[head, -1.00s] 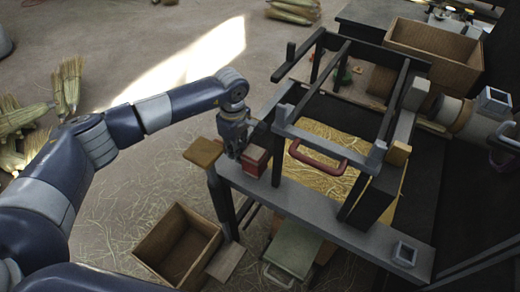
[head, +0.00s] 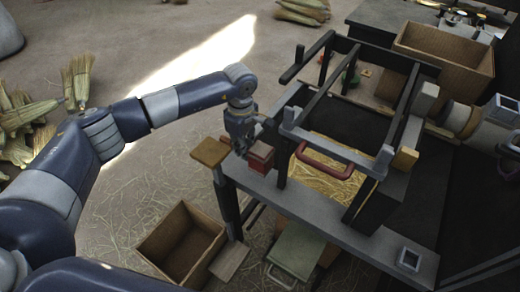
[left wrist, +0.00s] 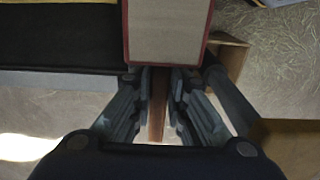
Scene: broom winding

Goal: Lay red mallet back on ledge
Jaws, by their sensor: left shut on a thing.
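The red mallet's block-shaped head (head: 260,157) is over the left end of the grey ledge (head: 310,207), beside the dark frame post. I cannot tell whether it touches the ledge. My left gripper (head: 242,148) is shut on the mallet's handle, just left of the head. In the left wrist view the head (left wrist: 167,30) shows a pale face with red edges. The brown handle (left wrist: 157,105) runs between the fingers of my left gripper (left wrist: 157,90). My right gripper is not in view.
A dark frame with a red handle (head: 325,163) stands over straw behind the ledge. A small wooden pad (head: 210,151) is left of the mallet. An open wooden box (head: 180,245) sits on the floor below. A square grey holder (head: 409,259) is at the ledge's right end.

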